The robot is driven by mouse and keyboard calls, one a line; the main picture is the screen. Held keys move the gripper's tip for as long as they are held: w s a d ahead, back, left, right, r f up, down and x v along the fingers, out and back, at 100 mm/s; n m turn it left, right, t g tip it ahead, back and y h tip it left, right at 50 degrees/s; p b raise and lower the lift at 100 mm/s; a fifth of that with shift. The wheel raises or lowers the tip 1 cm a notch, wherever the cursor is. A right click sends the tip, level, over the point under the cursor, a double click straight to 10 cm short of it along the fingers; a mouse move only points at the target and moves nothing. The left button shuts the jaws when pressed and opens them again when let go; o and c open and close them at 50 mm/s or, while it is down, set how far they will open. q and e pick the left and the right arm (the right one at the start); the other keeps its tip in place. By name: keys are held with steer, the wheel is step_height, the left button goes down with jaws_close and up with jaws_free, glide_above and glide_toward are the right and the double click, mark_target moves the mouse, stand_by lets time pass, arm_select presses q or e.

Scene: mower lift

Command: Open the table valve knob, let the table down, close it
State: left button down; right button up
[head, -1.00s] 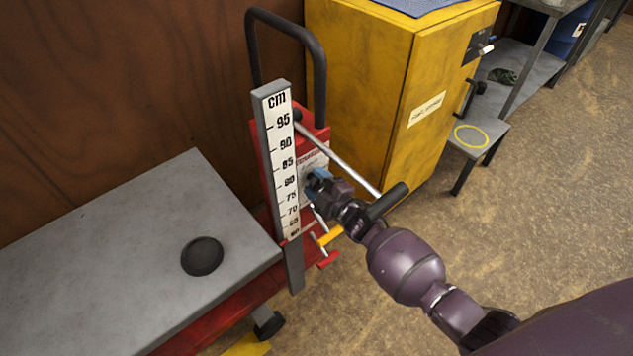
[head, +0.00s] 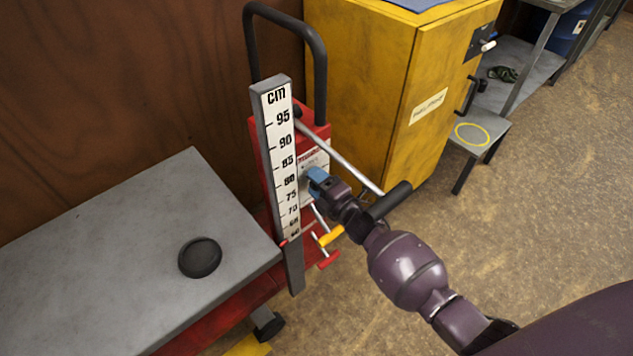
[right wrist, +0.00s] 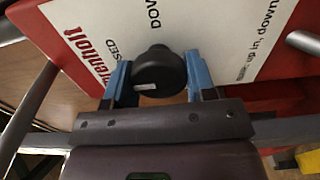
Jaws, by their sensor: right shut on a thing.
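The table valve knob (right wrist: 158,72) is black with a white mark low on its face, seen in the right wrist view in front of a white label plate. My right gripper (right wrist: 157,76) has its blue fingers on either side of the knob and is shut on it. In the head view the right gripper (head: 317,179) is at the red lift column, and it hides the knob. The grey lift table (head: 100,270) is at the left. A cm scale (head: 279,165) stands at its end, with a small red pointer near the lowest numbers. My left gripper is not in view.
A black disc (head: 200,257) lies on the table. A silver lever with a black grip (head: 390,201) sticks out above my right wrist. Below are a yellow pedal (head: 331,236) and a red one (head: 328,260).

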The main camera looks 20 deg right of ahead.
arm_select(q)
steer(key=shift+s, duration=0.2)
arm_select(e)
steer(key=shift+f, duration=0.1)
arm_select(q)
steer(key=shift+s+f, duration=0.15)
arm_select(e)
steer(key=o, duration=0.9)
steer(key=shift+s, duration=0.1)
steer(key=shift+s+d, duration=0.15)
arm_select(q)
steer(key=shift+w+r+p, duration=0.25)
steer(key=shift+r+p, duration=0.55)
arm_select(e)
steer(key=v, duration=1)
steer(key=shift+s, duration=0.2)
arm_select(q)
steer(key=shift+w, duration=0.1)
